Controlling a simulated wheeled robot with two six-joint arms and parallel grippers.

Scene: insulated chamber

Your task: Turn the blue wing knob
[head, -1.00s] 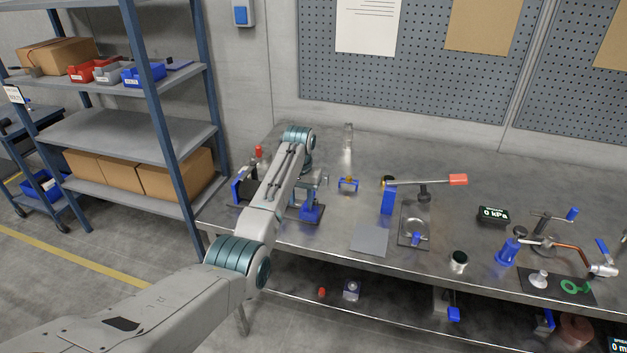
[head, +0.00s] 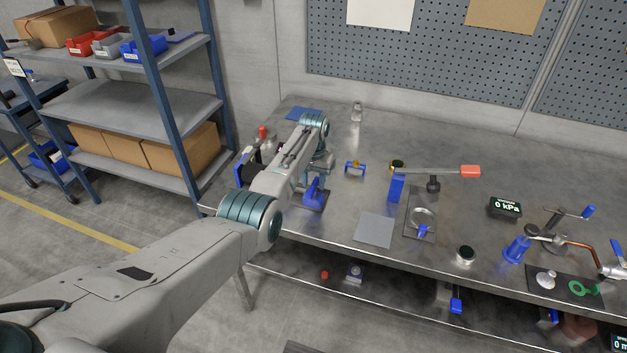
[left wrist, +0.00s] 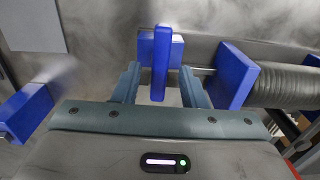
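The blue wing knob (left wrist: 160,62) is at the upper middle of the left wrist view, its flat wing upright in the picture. My left gripper (left wrist: 160,72) is open, with one teal finger on each side of the wing and a gap visible on both sides. It does not appear to touch the wing. In the head view my left gripper (head: 318,172) points down beside a blue fixture (head: 314,190) on a dark plate; the wing is too small and covered to make out there. My right gripper is not in view.
A blue block (left wrist: 236,75) with a grey ribbed hose (left wrist: 285,86) is close to the right finger. Another blue block (left wrist: 25,110) is at the left. On the bench stand a red-ended lever (head: 435,171), a grey plate (head: 375,231) and a pressure display (head: 506,207).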

